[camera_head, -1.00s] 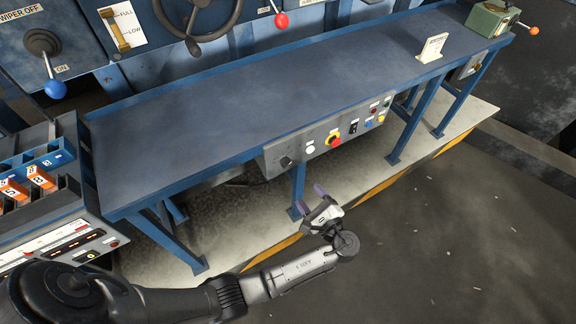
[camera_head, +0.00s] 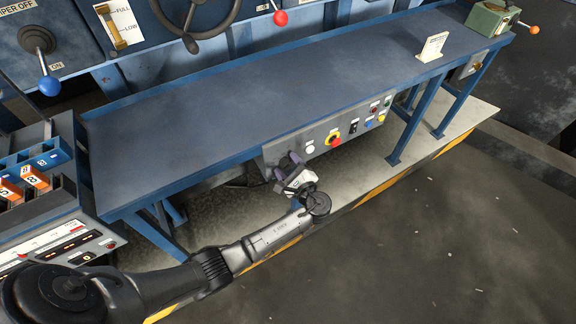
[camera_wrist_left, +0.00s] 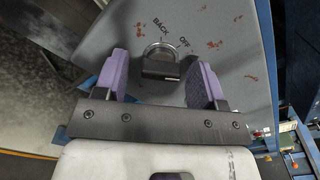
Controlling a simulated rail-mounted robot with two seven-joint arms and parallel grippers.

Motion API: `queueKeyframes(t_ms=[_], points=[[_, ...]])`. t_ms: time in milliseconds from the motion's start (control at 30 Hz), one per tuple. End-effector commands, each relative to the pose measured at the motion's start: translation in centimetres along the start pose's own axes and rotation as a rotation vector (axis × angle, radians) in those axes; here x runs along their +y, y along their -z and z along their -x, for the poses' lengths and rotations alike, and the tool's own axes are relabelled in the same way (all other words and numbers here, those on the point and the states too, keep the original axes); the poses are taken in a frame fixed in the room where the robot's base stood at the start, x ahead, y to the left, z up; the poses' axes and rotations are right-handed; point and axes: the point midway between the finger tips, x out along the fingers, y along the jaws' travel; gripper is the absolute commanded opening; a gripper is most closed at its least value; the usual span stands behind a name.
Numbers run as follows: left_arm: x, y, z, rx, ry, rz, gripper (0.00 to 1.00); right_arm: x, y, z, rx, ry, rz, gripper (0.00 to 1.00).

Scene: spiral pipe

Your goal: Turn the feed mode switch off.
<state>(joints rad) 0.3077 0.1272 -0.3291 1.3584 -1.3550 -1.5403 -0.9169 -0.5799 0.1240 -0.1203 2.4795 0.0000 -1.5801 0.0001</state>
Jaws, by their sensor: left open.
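The feed mode switch (camera_wrist_left: 160,62) is a dark knob on a round metal base, on a grey panel with the labels BACK and OFF beside it. In the left wrist view it lies between the two purple fingers of my left gripper (camera_wrist_left: 159,72), with a gap on each side. The gripper is open and holds nothing. Which label the knob points at is hard to tell. In the head view my left gripper (camera_head: 287,165) is at the left end of the grey control box (camera_head: 325,130) and hides the knob. My right gripper is not in view.
The control box hangs under the front edge of a long blue table (camera_head: 250,90). A red and yellow emergency button (camera_head: 333,139) and several small buttons are to the right. A console with orange-tagged slots (camera_head: 38,178) stands at the left.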

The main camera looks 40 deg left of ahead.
Motion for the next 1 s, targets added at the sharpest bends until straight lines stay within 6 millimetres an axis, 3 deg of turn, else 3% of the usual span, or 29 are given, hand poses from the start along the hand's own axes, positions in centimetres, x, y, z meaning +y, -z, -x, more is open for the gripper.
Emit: queueKeyframes(t_ms=[267,767,1000], points=[[-0.02,0.00,-0.06,0.000,0.000,0.000,0.63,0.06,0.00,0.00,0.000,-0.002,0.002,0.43],[-0.01,0.01,-0.02,0.000,0.000,0.000,0.15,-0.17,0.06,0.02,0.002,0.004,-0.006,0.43],[0.02,0.04,-0.02,0.001,-0.001,0.028,0.15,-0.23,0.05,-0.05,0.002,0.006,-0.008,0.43]])
